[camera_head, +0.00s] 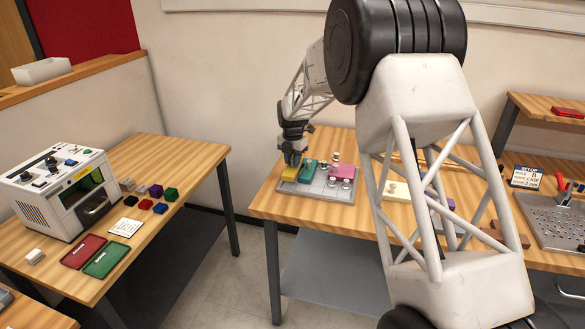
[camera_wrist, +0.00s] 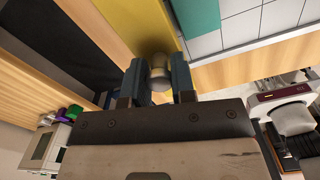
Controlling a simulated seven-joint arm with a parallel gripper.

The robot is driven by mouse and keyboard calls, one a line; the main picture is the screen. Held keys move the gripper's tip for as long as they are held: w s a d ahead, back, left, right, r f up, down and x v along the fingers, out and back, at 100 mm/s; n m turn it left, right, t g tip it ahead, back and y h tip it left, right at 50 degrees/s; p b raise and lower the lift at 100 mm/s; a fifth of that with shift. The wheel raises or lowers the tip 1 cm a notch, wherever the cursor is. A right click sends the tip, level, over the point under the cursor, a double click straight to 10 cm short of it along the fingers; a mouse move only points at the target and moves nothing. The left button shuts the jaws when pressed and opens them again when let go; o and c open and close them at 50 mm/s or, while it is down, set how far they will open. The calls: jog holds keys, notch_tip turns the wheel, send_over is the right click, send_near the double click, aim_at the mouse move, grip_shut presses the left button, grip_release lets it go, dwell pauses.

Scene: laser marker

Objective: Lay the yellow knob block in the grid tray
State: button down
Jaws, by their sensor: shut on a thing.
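The yellow knob block (camera_head: 289,173) is at the left end of the grid tray (camera_head: 315,189) in the head view. My gripper (camera_head: 293,158) is above it, shut on its knob. In the wrist view, the two fingers (camera_wrist: 158,85) close around the round knob, with the yellow block (camera_wrist: 140,25) beyond. The tray's white grid cells (camera_wrist: 240,27) show beside it. I cannot tell whether the block rests on the tray or hangs just above it. A teal block (camera_head: 306,171) sits in the tray just right of the yellow one.
The tray also holds a pink block (camera_head: 342,170) and several metal knobs. A cream block (camera_head: 396,191) lies right of the tray, partly behind my arm. A white laser machine (camera_head: 62,195) and small coloured blocks stand on the left table. The front tabletop strip (camera_head: 300,212) is clear.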

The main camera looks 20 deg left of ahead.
jog(key=shift+w, duration=0.2)
jog(key=shift+f, duration=1.75)
jog(key=shift+f, duration=0.1)
jog(key=c, duration=1)
grip_release()
jog(key=shift+o, duration=0.2)
notch_tip(320, 180, up, 12)
jog(key=shift+r, duration=0.15)
